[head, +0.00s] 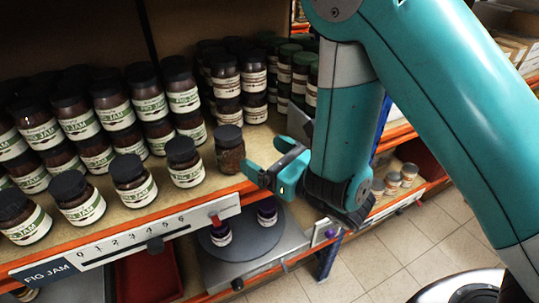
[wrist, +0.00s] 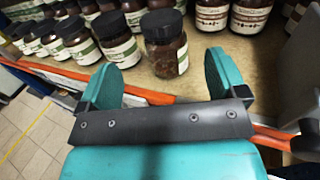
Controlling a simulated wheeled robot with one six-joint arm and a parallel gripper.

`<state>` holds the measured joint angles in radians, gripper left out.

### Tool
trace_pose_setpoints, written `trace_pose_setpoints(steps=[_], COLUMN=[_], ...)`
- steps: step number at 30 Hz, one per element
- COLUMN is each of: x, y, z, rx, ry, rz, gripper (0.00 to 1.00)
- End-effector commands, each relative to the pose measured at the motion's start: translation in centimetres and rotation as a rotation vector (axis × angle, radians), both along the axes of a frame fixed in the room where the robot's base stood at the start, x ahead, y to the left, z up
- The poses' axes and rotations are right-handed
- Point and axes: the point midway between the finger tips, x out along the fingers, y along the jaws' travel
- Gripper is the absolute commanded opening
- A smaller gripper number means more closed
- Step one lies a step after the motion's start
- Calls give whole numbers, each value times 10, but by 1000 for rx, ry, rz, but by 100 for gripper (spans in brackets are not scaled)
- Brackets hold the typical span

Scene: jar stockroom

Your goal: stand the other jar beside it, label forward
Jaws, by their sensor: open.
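A dark-lidded jar (head: 229,150) stands upright at the right end of the front row of fig jam jars. No label faces the head camera; a strip of label shows at its right edge in the wrist view (wrist: 167,48). The jar beside it on the left (head: 184,163) has its FIG JAM label forward. My gripper (head: 266,160) is open and empty just right of and in front of the end jar. In the wrist view its fingers (wrist: 162,75) spread either side of that jar, short of it. I cannot tell which jar is "the other".
More fig jam jars (head: 82,117) are stacked behind. Jars with other labels (head: 226,78) stand at the back.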

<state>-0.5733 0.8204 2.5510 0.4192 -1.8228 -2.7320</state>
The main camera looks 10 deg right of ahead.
Motion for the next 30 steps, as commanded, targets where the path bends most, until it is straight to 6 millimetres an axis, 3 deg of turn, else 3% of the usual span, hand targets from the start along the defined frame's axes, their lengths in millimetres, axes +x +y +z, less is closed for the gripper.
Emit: trace_pose_setpoints(steps=[7, 10, 15, 18, 23, 27, 30], x=[-2, 7, 27, 25, -6, -54, -96], y=[-5, -11, -35, -46, -52, -51, -53], z=[1, 5, 15, 21, 36, 58, 77], rx=[13, 96, 473, 776, 1232, 1555, 1714], ry=[18, 128, 576, 895, 1366, 1710, 1875], rz=[-13, -71, -304, -475, -768, -1093, -1374], gripper=[91, 91, 91, 91, 91, 91, 91])
